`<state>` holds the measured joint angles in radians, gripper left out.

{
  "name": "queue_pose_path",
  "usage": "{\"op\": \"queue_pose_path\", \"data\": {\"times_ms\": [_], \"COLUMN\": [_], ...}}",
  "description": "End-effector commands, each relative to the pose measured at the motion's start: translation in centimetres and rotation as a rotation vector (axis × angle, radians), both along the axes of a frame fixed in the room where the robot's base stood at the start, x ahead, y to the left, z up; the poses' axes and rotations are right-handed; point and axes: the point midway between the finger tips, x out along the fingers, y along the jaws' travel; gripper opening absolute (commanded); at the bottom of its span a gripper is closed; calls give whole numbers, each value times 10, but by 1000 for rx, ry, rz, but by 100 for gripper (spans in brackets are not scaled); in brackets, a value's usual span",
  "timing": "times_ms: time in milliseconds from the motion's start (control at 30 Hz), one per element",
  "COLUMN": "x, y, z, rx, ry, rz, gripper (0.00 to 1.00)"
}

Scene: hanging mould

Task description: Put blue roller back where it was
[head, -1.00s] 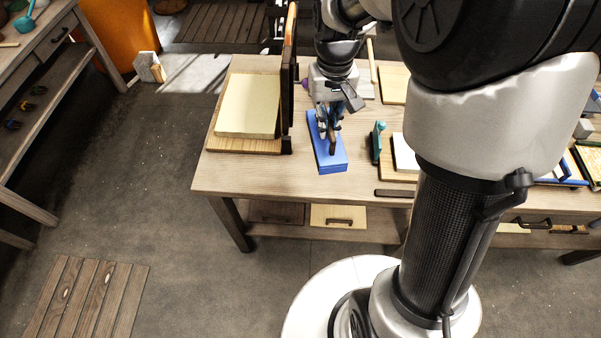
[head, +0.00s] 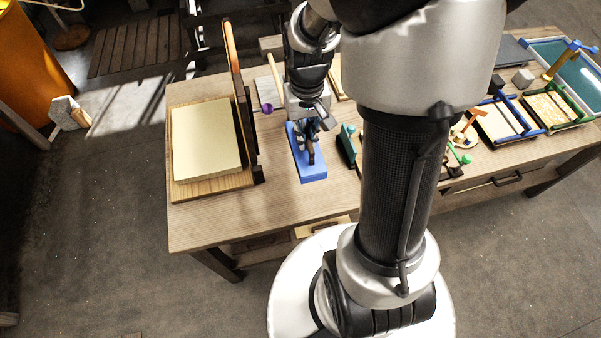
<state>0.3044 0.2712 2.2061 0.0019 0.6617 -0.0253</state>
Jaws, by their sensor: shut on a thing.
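My gripper (head: 309,154) points down near the back left part of the wooden table (head: 215,222). It is shut on the dark handle of a blue piece, which I take for the blue roller (head: 312,174). The blue piece is long and flat-looking and sits at or just above the table top; I cannot tell whether it touches. The fingers hide its middle and most of the handle. A teal roller-like tool (head: 347,146) stands just right of it.
An upright dark-edged board (head: 240,95) stands close left of my gripper. Left of it is a pale sheet stack (head: 205,140) on a wooden board. Framed trays (head: 551,107) and small tools fill the right of the table. The table's front left is bare.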

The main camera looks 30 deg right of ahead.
Motion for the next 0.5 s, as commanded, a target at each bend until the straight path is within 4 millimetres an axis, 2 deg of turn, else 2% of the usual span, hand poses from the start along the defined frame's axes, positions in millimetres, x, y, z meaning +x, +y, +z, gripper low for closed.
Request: {"op": "queue_pose_path", "data": {"times_ms": [33, 300, 500], "x": [-1, -1, -1], "y": [0, 1, 1], "z": [-18, -92, -128], "rx": [2, 2, 1], "ry": [7, 6, 4], "rz": [0, 1, 1], "gripper": [0, 0, 0]}}
